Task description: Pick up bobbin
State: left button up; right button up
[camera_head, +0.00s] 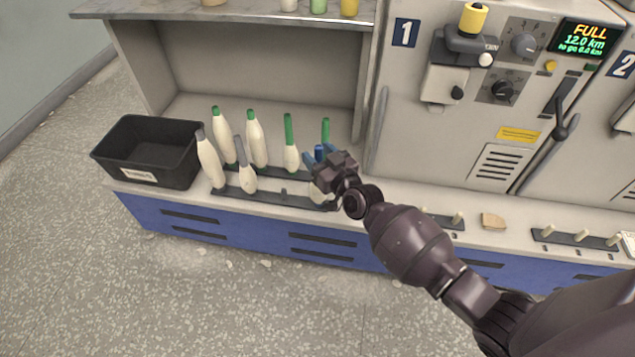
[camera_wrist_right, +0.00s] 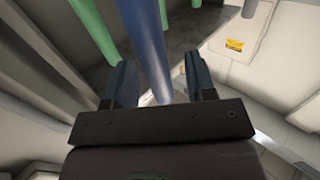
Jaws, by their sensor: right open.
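Several white bobbins with coloured tube tops stand upright on dark peg strips (camera_head: 285,200) on the counter. Most tops are green, such as one bobbin (camera_head: 290,156); two at the left have grey tops, such as the front one (camera_head: 247,172). My right gripper (camera_head: 315,158) is at the right end of the group, over a blue-topped bobbin (camera_head: 319,152) that it largely hides. In the right wrist view the blue tube (camera_wrist_right: 146,45) runs between the two open fingers (camera_wrist_right: 160,82). Contact cannot be told. My left gripper is out of view.
A black bin (camera_head: 150,150) stands at the left end of the counter. A green tube (camera_wrist_right: 93,28) is close beside the finger in the wrist view. The machine panel (camera_head: 480,110) rises at the right; a shelf (camera_head: 225,12) overhangs the bobbins.

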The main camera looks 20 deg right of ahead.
jog(key=shift+c, duration=0.3)
grip_shut()
jog(key=shift+r, duration=0.1)
